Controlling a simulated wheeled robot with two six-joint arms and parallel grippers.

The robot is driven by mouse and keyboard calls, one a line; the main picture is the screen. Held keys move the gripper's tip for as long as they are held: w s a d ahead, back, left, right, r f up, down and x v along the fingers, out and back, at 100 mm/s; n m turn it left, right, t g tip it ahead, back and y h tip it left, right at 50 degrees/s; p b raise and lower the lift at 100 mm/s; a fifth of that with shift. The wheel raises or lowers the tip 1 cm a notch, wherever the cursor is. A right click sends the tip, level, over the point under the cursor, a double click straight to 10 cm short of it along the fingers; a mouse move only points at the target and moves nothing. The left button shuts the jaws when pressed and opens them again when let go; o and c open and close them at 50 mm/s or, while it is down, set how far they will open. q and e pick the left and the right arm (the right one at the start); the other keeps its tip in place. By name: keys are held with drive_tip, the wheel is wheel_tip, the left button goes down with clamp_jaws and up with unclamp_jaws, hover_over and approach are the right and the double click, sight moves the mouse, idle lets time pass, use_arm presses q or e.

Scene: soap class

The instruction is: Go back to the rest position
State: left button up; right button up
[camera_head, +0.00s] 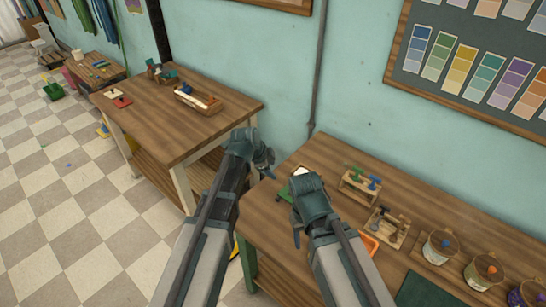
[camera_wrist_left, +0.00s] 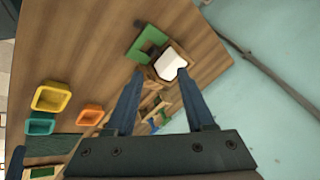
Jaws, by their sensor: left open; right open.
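My left gripper (camera_head: 265,163) is the higher one in the head view, over the gap between the two wooden tables. In the left wrist view its two fingers (camera_wrist_left: 158,78) are spread apart with nothing held between them. My right gripper (camera_head: 298,228) is over the left part of the near table (camera_head: 272,229). It points down, and its fingertips are partly hidden. A white block in a wooden holder (camera_wrist_left: 170,63) and a green piece (camera_wrist_left: 148,42) lie beyond my left fingers in the wrist view. Both are mostly hidden behind my right gripper in the head view.
The near table holds wooden racks (camera_head: 360,186), an orange tray (camera_head: 370,243), several jars (camera_head: 440,246) and a dark green mat (camera_head: 420,291). The far table (camera_head: 150,105) holds a wooden box (camera_head: 198,99). A teal wall stands behind. Checkered floor is open at left.

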use_arm(q)
drive_tip(key=s+f+n+g+y, duration=0.2)
drive_tip(key=s+n, duration=1)
drive_tip(key=s, duration=1.2)
drive_tip(key=g+y, duration=0.2)
drive_tip(key=g, duration=0.1)
drive_tip(key=shift+s+f+y, duration=0.2)
drive_tip(key=shift+s+y, duration=0.05)
drive_tip(key=shift+y, duration=0.05)
drive_tip(key=shift+s, duration=0.1)
